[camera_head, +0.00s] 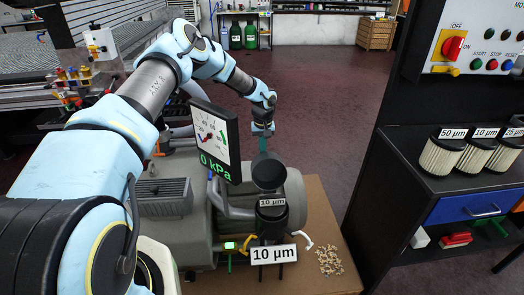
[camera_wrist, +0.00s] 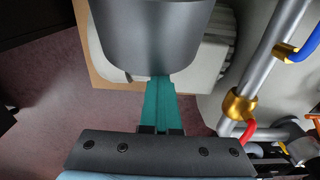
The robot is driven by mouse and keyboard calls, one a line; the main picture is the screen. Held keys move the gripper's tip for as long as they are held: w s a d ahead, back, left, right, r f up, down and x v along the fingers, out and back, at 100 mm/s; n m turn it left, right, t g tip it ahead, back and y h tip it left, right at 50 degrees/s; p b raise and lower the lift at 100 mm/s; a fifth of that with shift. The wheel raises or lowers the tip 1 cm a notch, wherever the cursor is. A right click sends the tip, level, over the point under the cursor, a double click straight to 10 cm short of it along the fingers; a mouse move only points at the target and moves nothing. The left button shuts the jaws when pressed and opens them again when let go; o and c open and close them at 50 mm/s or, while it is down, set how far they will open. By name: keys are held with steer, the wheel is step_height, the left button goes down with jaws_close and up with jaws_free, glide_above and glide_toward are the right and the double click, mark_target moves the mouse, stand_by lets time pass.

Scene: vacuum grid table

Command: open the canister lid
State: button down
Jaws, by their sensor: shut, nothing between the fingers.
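The dark canister (camera_head: 272,222) carries a 10 µm label and stands on the front of the grey pump. Its round dark lid (camera_head: 269,173) shows as a disc above the canister body, apparently tilted up and facing the head camera. My gripper (camera_head: 263,148) is just behind and above the lid, with its teal fingers pointing down. In the wrist view my gripper (camera_wrist: 159,82) is shut and empty, its fingertips at the lower edge of a large grey rounded part (camera_wrist: 150,35). I cannot tell whether they touch it; the tips are partly hidden there.
A gauge (camera_head: 214,140) reading 0 kPa stands left of the canister. Filters (camera_head: 441,156) stand on the right cabinet.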

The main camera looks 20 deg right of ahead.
mark_target(263, 155)
steer(key=shift+s+a+r+t+b, duration=0.1)
steer(key=shift+s+r+t+b, duration=0.3)
steer(key=shift+s+t, duration=0.15)
steer(key=b, duration=0.1)
steer(key=s+b, duration=0.1)
steer(key=t+b, duration=0.1)
steer(key=shift+s+a+r+h, duration=0.2)
steer(key=shift+a+r+h, duration=0.05)
steer(key=shift+h, duration=0.05)
steer(key=shift+s+a+r+b, duration=0.25)
steer(key=shift+s+r+b, duration=0.15)
steer(key=shift+s+r, duration=0.1)
steer(key=shift+s+a+r+b, duration=0.25)
steer(key=shift+s+r+b, duration=0.1)
steer(key=shift+s+r, duration=0.1)
steer(key=b+v, duration=0.2)
steer(key=v, duration=0.8)
steer(key=shift+s+r, duration=0.25)
steer(key=shift+r, duration=0.1)
